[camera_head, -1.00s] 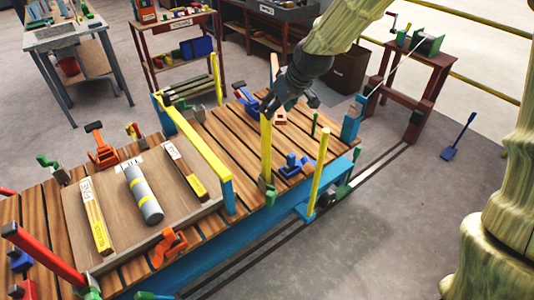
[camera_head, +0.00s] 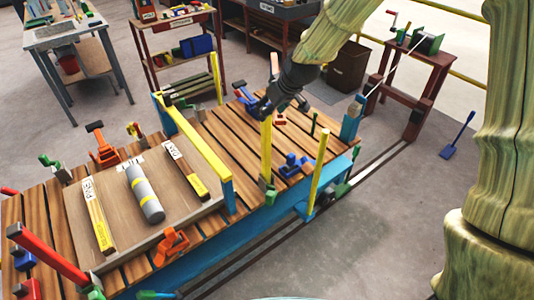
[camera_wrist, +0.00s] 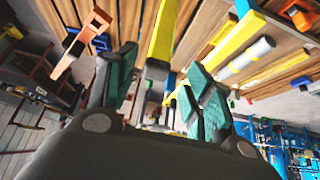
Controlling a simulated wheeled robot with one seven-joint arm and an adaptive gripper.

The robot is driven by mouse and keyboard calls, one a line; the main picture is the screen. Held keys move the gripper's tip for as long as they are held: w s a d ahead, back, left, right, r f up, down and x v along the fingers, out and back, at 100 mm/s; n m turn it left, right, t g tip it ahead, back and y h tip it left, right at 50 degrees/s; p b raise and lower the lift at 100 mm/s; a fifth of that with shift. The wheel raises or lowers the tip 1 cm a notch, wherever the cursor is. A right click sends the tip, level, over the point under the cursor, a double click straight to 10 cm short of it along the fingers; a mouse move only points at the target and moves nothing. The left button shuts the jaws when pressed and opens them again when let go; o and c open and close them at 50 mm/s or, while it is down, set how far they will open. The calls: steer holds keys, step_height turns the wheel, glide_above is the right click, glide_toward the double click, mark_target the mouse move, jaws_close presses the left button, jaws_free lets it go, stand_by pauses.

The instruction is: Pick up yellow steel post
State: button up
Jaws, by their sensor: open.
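The yellow steel post (camera_head: 266,150) stands upright on the slatted wooden deck (camera_head: 228,128), with a small green and grey fitting at its foot. My gripper (camera_head: 262,110) is open at the top end of this post, coming in from the upper right. In the wrist view a yellow post (camera_wrist: 163,35) with a grey end runs down from the top edge, in the gap between the two open green-padded fingers of my gripper (camera_wrist: 160,83). I cannot tell whether either finger touches it.
Another yellow post (camera_head: 319,170) stands at the deck's front side, and a yellow bar (camera_head: 200,140) runs left of my gripper. A blue clamp (camera_head: 292,165) lies near the post's foot. A board (camera_head: 75,215) carries a grey cylinder (camera_head: 144,194).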

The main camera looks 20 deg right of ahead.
steer(key=shift+p+x, duration=1.05)
steer(key=shift+x, duration=0.4)
steer(key=shift+d+p+x, duration=0.2)
steer(key=shift+p+x, duration=0.1)
steer(key=shift+x, duration=0.8)
steer(key=shift+w+r, duration=0.1)
jaws_close()
